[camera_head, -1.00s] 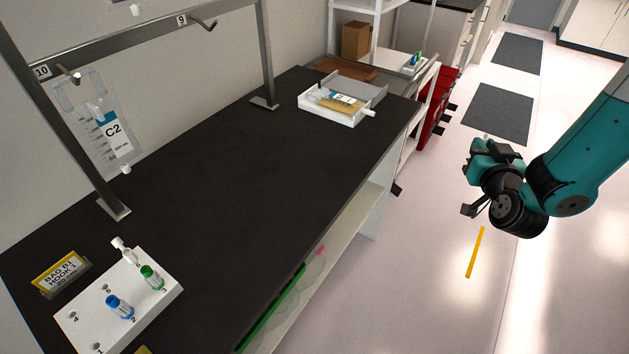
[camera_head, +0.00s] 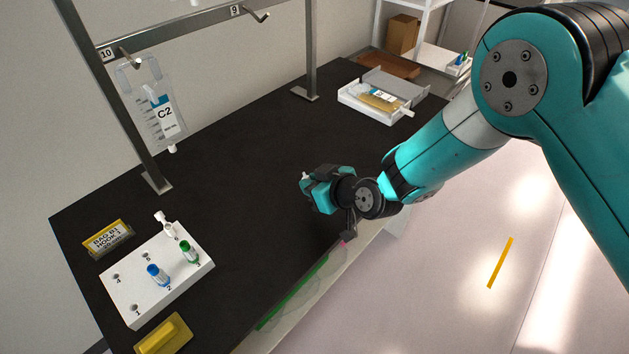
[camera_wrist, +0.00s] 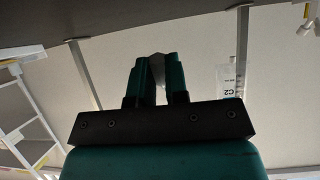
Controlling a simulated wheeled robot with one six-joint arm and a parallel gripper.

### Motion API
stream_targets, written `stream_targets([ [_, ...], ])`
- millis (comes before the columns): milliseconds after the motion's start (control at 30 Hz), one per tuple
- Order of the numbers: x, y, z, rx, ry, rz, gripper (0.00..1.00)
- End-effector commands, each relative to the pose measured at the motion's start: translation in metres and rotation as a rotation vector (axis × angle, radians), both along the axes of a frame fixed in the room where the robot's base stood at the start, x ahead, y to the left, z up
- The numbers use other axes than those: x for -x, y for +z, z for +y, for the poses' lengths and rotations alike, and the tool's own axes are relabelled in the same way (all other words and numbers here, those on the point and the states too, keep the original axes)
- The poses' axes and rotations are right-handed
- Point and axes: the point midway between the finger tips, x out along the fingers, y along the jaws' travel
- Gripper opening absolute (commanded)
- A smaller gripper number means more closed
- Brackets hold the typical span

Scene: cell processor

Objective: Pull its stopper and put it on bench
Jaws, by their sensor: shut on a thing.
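My gripper (camera_head: 306,181) is over the front part of the black bench (camera_head: 260,165), apart from the rack and the bag. In the wrist view its two fingers (camera_wrist: 158,66) are close together on a small greyish piece (camera_wrist: 158,62). A small white tip (camera_head: 304,176) shows at the gripper in the head view. I cannot tell for sure whether this piece is a stopper. On the white rack (camera_head: 190,290) stand a blue-capped tube (camera_head: 158,275), a green-capped tube (camera_head: 188,252) and a tilted white-topped piece (camera_head: 163,220).
A C2 bag (camera_head: 164,112) hangs from hook 10; it also shows in the wrist view (camera_wrist: 228,85). A yellow sign (camera_head: 108,238) and a yellow block (camera_head: 163,335) flank the rack. A white tray (camera_head: 372,112) sits at the far end. The middle of the bench is clear.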

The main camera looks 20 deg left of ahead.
Motion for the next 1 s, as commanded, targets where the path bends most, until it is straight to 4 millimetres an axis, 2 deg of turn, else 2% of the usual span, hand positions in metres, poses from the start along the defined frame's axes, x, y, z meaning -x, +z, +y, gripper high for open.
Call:
stream_targets([
  [500,-0.001,-0.052,-0.001,0.000,-0.002,0.000,0.00],
  [867,-0.001,-0.058,-0.001,-0.001,-0.002,-0.001,0.00],
  [900,-0.001,-0.058,-0.001,-0.001,-0.002,-0.001,0.19],
  [1000,-0.001,-0.058,-0.001,-0.001,-0.002,-0.001,0.42],
])
